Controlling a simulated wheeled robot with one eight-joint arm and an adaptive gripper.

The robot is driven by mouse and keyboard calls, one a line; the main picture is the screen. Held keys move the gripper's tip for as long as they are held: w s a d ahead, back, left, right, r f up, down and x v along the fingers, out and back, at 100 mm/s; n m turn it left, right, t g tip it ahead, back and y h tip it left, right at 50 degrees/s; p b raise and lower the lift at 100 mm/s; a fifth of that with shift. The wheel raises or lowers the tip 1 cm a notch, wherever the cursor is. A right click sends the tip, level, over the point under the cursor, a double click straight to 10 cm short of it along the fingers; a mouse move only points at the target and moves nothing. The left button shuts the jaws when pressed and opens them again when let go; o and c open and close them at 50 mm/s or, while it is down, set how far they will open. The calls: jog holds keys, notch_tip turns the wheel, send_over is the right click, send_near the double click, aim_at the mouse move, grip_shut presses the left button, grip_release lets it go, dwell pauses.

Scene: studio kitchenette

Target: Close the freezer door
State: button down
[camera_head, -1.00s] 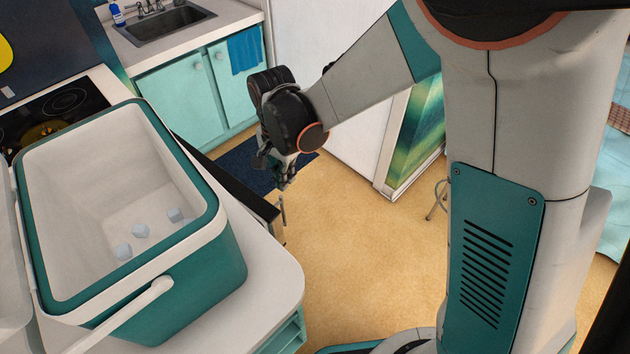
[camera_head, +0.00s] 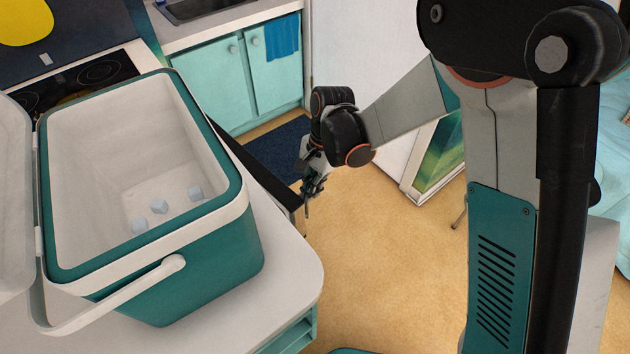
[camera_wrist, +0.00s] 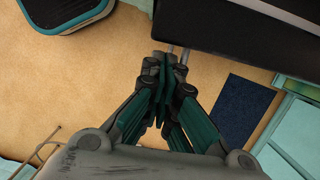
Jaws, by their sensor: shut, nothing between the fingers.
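A dark, door-like panel (camera_head: 262,172) stands out beside the counter in the head view, partly behind the cooler. It also fills the top right of the wrist view (camera_wrist: 245,40), with thin metal posts at its near edge. I cannot tell for certain whether it is the freezer door. My gripper (camera_head: 307,196) is low beside the panel's free end, over the floor. In the wrist view my gripper (camera_wrist: 165,62) is shut and empty, its tips close to the posts; contact is unclear. The freezer's inside is not in view.
An open teal cooler (camera_head: 215,275) with several ice cubes stands on the white counter (camera_head: 292,275). Teal cabinets (camera_head: 230,85) and a dark mat (camera_head: 283,147) lie beyond. A tall white panel (camera_head: 370,60) stands behind my arm. Tan floor (camera_head: 385,270) is open to the right.

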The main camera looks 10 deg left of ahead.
aim_at(294, 203)
jog(key=shift+s+a+f, duration=0.1)
jog(key=shift+s+f, duration=0.05)
jog(key=shift+f, duration=0.5)
jog(key=s+a, duration=0.2)
jog(key=s, duration=0.1)
jog(key=s+a, duration=0.1)
jog(key=s, duration=0.1)
jog(key=shift+s+a, duration=0.2)
jog(key=shift+s, duration=0.05)
jog(key=p+v, duration=0.1)
jog(key=v, duration=0.2)
jog(key=p+v, duration=0.2)
jog(key=v, duration=0.1)
jog(key=p+v, duration=0.2)
jog(key=v, duration=0.2)
jog(key=shift+w+d, duration=0.1)
jog(key=shift+d, duration=0.2)
